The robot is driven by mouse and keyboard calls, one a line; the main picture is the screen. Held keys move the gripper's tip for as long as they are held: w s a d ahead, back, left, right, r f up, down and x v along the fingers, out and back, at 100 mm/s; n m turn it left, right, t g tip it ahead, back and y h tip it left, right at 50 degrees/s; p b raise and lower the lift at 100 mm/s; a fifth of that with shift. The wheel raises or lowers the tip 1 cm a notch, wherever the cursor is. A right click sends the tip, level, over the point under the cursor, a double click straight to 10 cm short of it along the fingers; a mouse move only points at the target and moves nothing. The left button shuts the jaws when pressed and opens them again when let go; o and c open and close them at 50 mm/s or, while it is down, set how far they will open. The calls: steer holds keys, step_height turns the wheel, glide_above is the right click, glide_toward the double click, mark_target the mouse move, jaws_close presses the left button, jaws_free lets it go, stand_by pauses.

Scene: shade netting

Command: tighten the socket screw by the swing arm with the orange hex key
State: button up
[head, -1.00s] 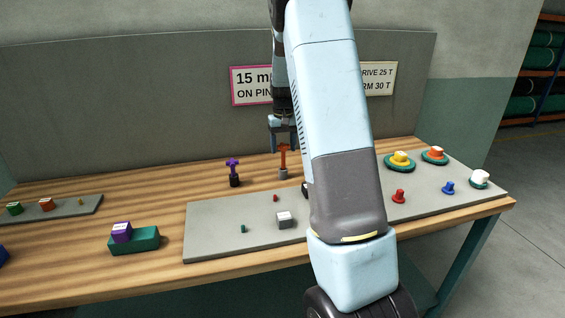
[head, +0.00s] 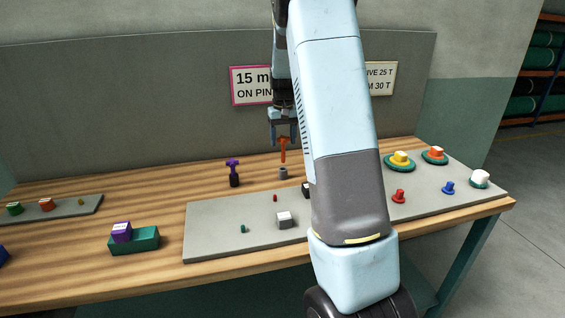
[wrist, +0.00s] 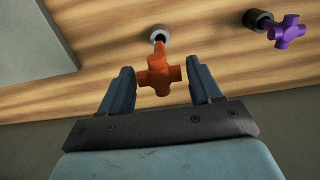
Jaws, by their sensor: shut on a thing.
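My gripper (head: 284,143) is shut on the orange hex key (head: 283,152), holding it upright by its cross-shaped handle. In the wrist view the handle (wrist: 158,75) sits between the two fingers. The key's lower end appears just above its small grey round holder (head: 283,174), which also shows in the wrist view (wrist: 160,31). I cannot make out the swing arm or the socket screw; my arm covers the middle of the bench. A dark part (head: 306,190) shows only partly at the edge of my arm.
A purple key (head: 233,163) stands in a dark holder left of the orange one. A grey plate (head: 215,235) carries small pegs and a grey block (head: 284,220). A purple block (head: 122,232) sits on a green base (head: 148,240). Yellow (head: 401,158) and orange-topped (head: 435,154) pieces stand right.

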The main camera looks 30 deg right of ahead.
stand_by(0.3)
steer(key=shift+r, duration=2)
